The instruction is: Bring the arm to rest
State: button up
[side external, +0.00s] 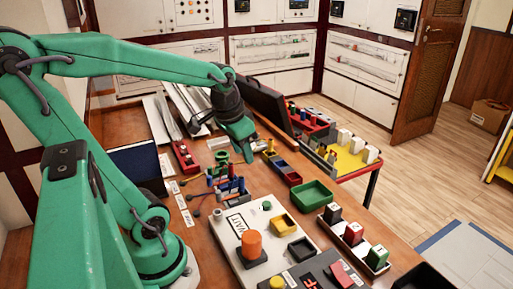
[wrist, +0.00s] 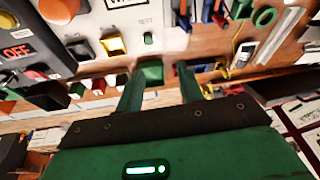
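My green gripper (side external: 243,150) hangs on the extended arm above the far middle of the wooden bench, pointing down. In the wrist view my gripper (wrist: 160,80) shows two fingers standing apart with nothing held between them. A green tray (wrist: 151,72) shows beyond the fingertips, apart from them as far as I can tell. In the side view the green tray (side external: 311,194) lies on the bench, to the right of and nearer than my gripper. Whether my gripper touches anything below it is hard to tell.
A white panel (side external: 228,229) with an orange knob (side external: 251,246) and a yellow tray (side external: 283,225) fills the near bench. Black, red and green blocks (side external: 354,234) stand at right.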

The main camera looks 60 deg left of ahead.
jog(key=s+d+r+m+t+h, duration=0.1)
jog(key=s+d+r+t, duration=0.1)
jog(key=d, duration=0.7)
jog(key=shift+s+d+r, duration=0.25)
jog(key=shift+s+r, duration=0.45)
